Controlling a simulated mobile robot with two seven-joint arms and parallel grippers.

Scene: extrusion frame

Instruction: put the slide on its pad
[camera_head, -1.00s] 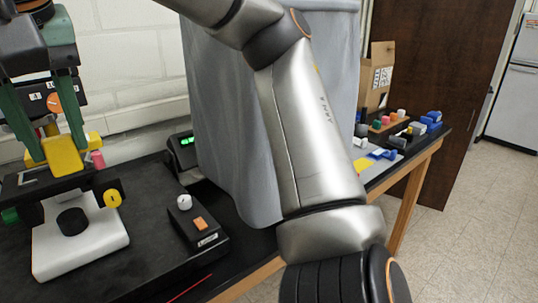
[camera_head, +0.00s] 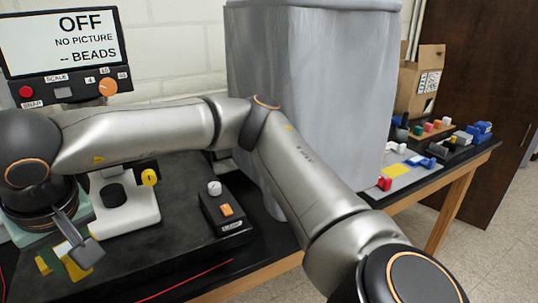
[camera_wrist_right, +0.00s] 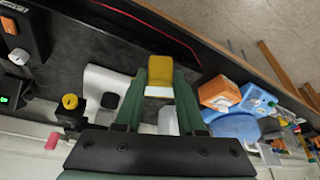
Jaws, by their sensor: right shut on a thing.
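My right gripper (camera_head: 62,258) is at the lower left of the head view, in front of the white microscope base (camera_head: 142,212). In the right wrist view its green fingers (camera_wrist_right: 160,75) are shut on a yellow piece (camera_wrist_right: 160,70), which I take for the slide or its holder. The wrist and a grey part cover much of it in the head view. A flat yellow pad (camera_head: 397,171) lies on a grey board at the right, far from this gripper. I cannot tell for sure that it is the slide's pad. My left gripper is not in view.
A screen (camera_head: 62,38) reading OFF, NO PICTURE stands behind. A black box (camera_head: 226,211) with a white knob and orange button sits on the bench. A grey draped block (camera_head: 310,85) stands between the microscope and the pad. Small coloured parts and a cardboard box (camera_head: 418,85) are beyond.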

